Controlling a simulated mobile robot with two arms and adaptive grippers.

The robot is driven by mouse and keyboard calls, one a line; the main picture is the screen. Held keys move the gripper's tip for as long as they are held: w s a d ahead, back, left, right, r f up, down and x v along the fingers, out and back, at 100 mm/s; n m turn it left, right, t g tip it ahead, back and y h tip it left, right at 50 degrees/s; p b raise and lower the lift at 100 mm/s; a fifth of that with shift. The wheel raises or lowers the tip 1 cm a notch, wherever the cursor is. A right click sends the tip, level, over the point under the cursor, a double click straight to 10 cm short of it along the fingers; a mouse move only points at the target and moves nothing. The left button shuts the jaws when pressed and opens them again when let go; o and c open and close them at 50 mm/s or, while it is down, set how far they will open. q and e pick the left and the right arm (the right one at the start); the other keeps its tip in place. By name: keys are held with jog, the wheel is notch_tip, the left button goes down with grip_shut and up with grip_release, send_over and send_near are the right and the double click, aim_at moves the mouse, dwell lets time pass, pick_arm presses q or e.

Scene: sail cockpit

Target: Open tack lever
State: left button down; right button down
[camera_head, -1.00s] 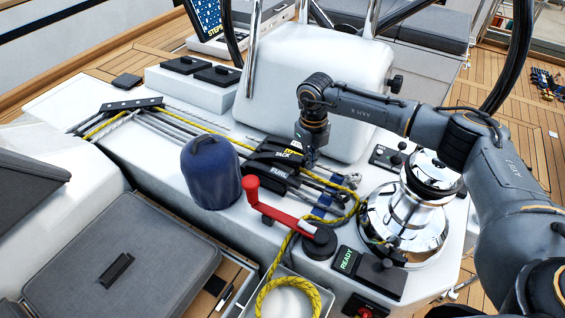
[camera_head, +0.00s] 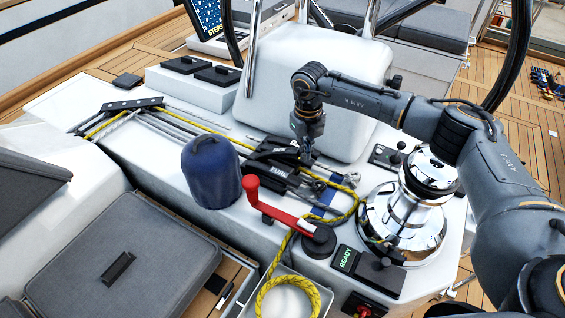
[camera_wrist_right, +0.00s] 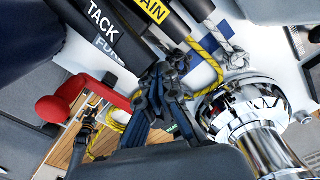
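The tack lever (camera_wrist_right: 103,20) is a black lever with white TACK lettering, at the upper left in the right wrist view. It lies beside the FURL lever (camera_wrist_right: 107,52) and the yellow-labelled MAIN lever (camera_wrist_right: 155,10). In the head view the black lever bank (camera_head: 268,160) sits at the middle of the white cockpit top, partly hidden by my right gripper (camera_head: 308,152). In the right wrist view my right gripper's fingers (camera_wrist_right: 164,75) look drawn together and empty, apart from the TACK label; contact with a lever cannot be made out. My left gripper is out of view.
A red winch handle (camera_head: 275,212), a blue cover (camera_head: 211,172) and a chrome winch (camera_head: 408,215) stand around the levers. Yellow rope (camera_head: 340,205) and grey lines run past them. A white pedestal (camera_head: 315,80) rises behind. A READY panel (camera_head: 365,270) sits in front.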

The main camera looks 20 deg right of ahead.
aim_at(295, 150)
jog(key=shift+w+a+f, duration=0.1)
jog(key=shift+w+a, duration=0.05)
jog(key=shift+a, duration=0.3)
jog(key=shift+w+a+r, duration=0.35)
jog(key=shift+w+r, duration=0.05)
jog(key=shift+w+a, duration=0.25)
jog(key=shift+w, duration=0.15)
jog(key=shift+a+r, duration=0.1)
jog(key=shift+r, duration=0.05)
jog(key=shift+d, duration=0.3)
jog(key=shift+w+d+r+p, duration=0.1)
jog(key=shift+w+r+p, duration=0.1)
jog(key=shift+r+p, duration=0.6)
jog(key=shift+r, duration=0.15)
